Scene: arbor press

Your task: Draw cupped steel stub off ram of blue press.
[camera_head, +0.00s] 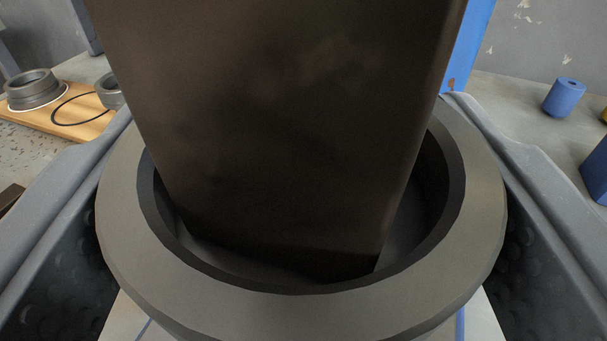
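The cupped steel stub (300,305) is a thick grey ring-shaped cup in the middle of the view, with its open mouth facing up. The dark brown square ram (290,120) comes down from above, and its lower end sits inside the cup. Part of the blue press (472,40) shows behind the ram at the upper right. My gripper (300,230) has one finger on each side of the stub, with dark dimpled pads facing it. The stub's rim overlaps the pads in the picture, so I cannot tell whether they touch it.
At the left, a wooden board (85,127) bears a grey ring part (32,92), a thin black loop (75,108) and another grey part. At the right, a blue cylinder (564,98) and a dark blue block (597,170) stand on the grey bench (510,108).

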